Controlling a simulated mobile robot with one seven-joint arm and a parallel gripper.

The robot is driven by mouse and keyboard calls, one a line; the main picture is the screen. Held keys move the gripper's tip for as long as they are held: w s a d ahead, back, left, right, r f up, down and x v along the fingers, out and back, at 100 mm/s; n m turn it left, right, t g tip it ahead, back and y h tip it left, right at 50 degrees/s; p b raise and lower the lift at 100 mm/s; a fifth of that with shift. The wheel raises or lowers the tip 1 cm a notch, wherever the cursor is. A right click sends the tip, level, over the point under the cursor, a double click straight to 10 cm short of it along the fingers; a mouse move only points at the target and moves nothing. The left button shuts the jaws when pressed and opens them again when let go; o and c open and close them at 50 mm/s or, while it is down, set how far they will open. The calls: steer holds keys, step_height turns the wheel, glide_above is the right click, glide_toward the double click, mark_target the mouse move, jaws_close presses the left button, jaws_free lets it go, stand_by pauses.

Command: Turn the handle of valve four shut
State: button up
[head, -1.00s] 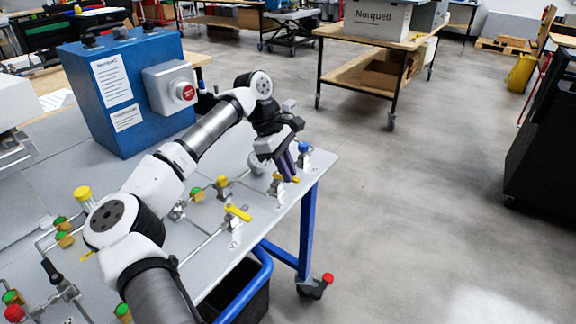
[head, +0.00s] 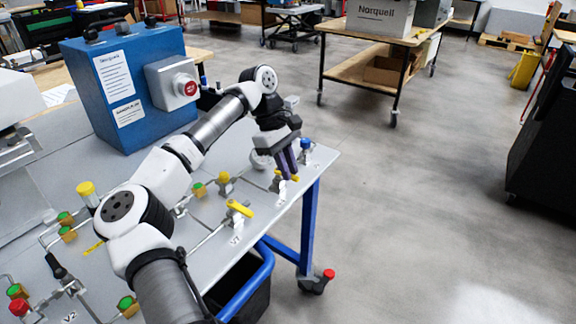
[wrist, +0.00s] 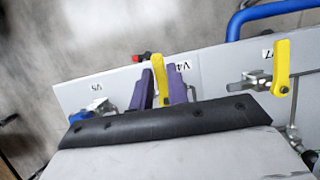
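The yellow handle of valve four (wrist: 160,78) stands between the two purple fingers of my gripper (wrist: 161,88) in the wrist view, beside the V4 label. The fingers look slightly apart, one on each side of the handle, with narrow gaps. The handle's lower part is hidden behind the dark gripper edge. In the head view my gripper (head: 288,172) points down at the right edge of the bench, and the fingers partly cover the yellow handle (head: 293,178).
The V7 valve's yellow handle (wrist: 281,66) is to the right in the wrist view. A blue-handled valve (head: 305,145) is close behind my gripper. A blue box with a red button (head: 125,95) stands on the grey bench. Open floor is to the right.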

steer(key=o, duration=0.4)
steer(key=v, duration=1.4)
steer(key=shift+s, duration=0.1)
